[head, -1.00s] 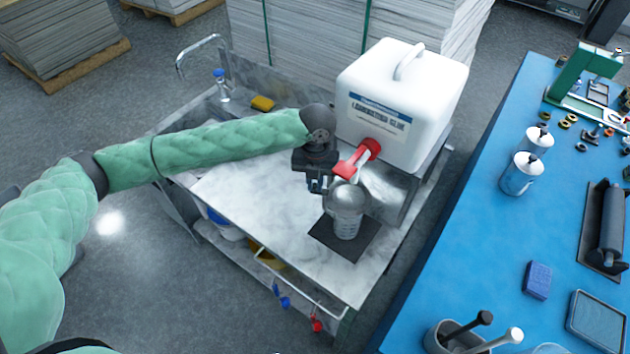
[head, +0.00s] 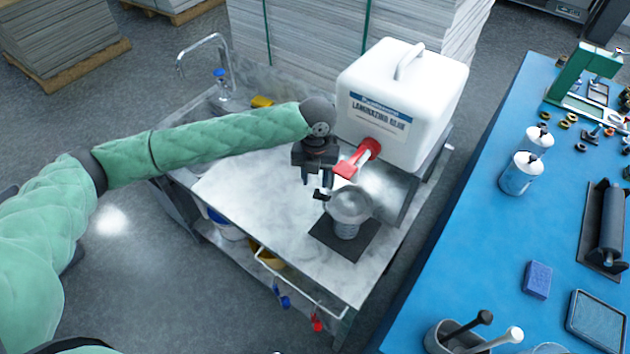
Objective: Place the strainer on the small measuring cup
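The strainer (head: 349,204) is a grey metal bowl with a short black handle pointing left. It sits on top of the small measuring cup (head: 347,230), looks roughly level and covers the cup's mouth. The cup stands on a dark square mat (head: 328,235) on the metal counter, below the red tap of the glue container. My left gripper (head: 318,182) is open and empty, just above and behind the strainer's handle, and seems apart from it. My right gripper is not in view.
The white glue container (head: 395,112) with its red tap (head: 358,160) stands close to the right of my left gripper. The counter (head: 245,195) is clear to the left. A blue table (head: 470,260) with tins and tools stands at the right.

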